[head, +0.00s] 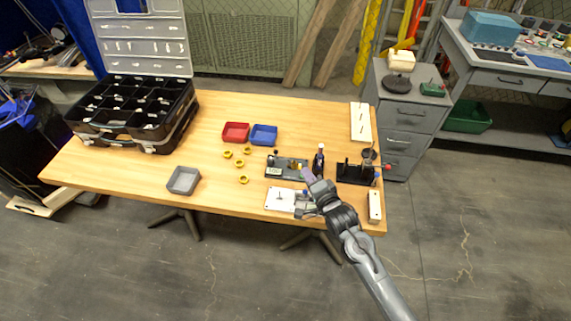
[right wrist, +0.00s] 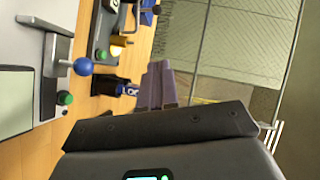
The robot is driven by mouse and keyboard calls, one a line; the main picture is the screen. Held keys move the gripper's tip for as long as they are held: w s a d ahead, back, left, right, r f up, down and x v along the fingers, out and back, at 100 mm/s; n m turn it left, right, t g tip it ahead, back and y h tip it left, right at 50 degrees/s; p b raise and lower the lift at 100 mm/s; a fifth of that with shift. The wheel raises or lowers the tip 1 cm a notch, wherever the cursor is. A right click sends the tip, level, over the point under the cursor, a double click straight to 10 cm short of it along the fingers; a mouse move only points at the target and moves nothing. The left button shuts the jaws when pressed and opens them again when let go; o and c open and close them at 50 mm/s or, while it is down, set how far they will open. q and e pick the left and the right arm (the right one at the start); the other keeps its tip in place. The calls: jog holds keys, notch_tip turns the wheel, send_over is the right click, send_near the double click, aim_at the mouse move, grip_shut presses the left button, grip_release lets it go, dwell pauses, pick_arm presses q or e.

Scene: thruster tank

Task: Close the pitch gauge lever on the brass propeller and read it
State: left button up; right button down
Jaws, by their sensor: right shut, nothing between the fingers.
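My right gripper (head: 307,174) is over the front right of the table, its purple fingers together and empty. The fingers also show in the right wrist view (right wrist: 158,85). A lever with a blue ball knob (right wrist: 83,67) stands out from a pale device at the left of the wrist view, apart from the fingers. Beyond it a dark fixture (head: 285,168) carries a black-knobbed lever (head: 275,153) and a small brass-coloured part (right wrist: 119,42). I cannot tell whether that part is the propeller, nor read any gauge. My left gripper is out of view.
Several yellow rings (head: 243,180) lie left of the fixture. Red (head: 236,132) and blue (head: 263,135) trays stand behind. A white plate (head: 280,199) is at the front edge, a dark bottle (head: 319,160) and black stand (head: 355,174) to the right.

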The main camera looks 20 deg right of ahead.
jog(key=b+x, duration=0.1)
jog(key=x, duration=0.3)
jog(key=a+b+x, duration=0.1)
jog(key=x, duration=0.3)
jog(key=b+x, duration=0.1)
jog(key=x, duration=0.3)
jog(key=shift+s+a+f, duration=0.1)
jog(key=shift+a+f, duration=0.15)
jog(key=shift+a, duration=0.1)
jog(key=shift+w+a+f+b, duration=0.15)
jog(key=shift+w+a+b, duration=0.15)
jog(key=shift+a+b, duration=0.1)
jog(key=shift+w, duration=0.1)
jog(key=shift+a, duration=0.1)
